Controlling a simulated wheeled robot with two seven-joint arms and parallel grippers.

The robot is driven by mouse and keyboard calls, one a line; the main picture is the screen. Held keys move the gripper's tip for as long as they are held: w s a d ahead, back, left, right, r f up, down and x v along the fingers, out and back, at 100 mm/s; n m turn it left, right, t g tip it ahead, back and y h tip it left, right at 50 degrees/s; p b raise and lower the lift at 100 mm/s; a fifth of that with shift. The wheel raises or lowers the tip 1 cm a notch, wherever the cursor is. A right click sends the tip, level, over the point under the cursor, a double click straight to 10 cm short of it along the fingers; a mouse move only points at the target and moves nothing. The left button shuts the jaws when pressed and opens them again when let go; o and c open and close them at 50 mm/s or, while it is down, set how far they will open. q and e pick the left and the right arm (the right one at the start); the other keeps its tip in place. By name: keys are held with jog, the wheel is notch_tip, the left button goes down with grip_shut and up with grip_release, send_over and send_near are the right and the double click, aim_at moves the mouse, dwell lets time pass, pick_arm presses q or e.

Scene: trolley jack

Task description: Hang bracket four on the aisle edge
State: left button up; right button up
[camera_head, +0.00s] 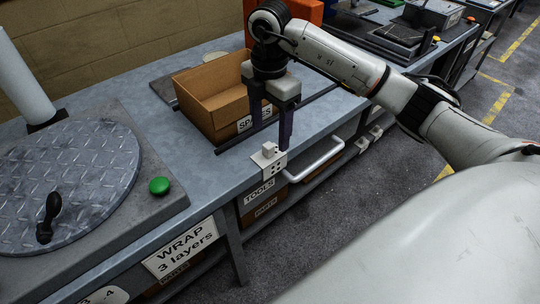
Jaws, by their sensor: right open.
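A small white bracket (271,160) with dark dots on its front face sits at the aisle edge of the grey bench (215,172). Part of it lies on the top and its dotted face hangs down over the edge. My right gripper (271,138) is open and points down just above and behind the bracket, with its dark fingers apart. The right fingertip looks close to the bracket; I cannot tell whether it touches. My left gripper is out of view.
An open cardboard box (214,98) labelled SPARES stands behind the gripper. A white handle-like bar (316,160) juts out beside the bracket. A round metal turntable (68,180) and green button (159,185) are at left. The aisle floor (330,210) is clear.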

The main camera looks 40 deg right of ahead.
aim_at(269, 145)
notch_tip(269, 145, down, 6)
jog(key=shift+w+a+r, duration=0.1)
jog(key=shift+c, duration=0.3)
jog(key=c, duration=1.1)
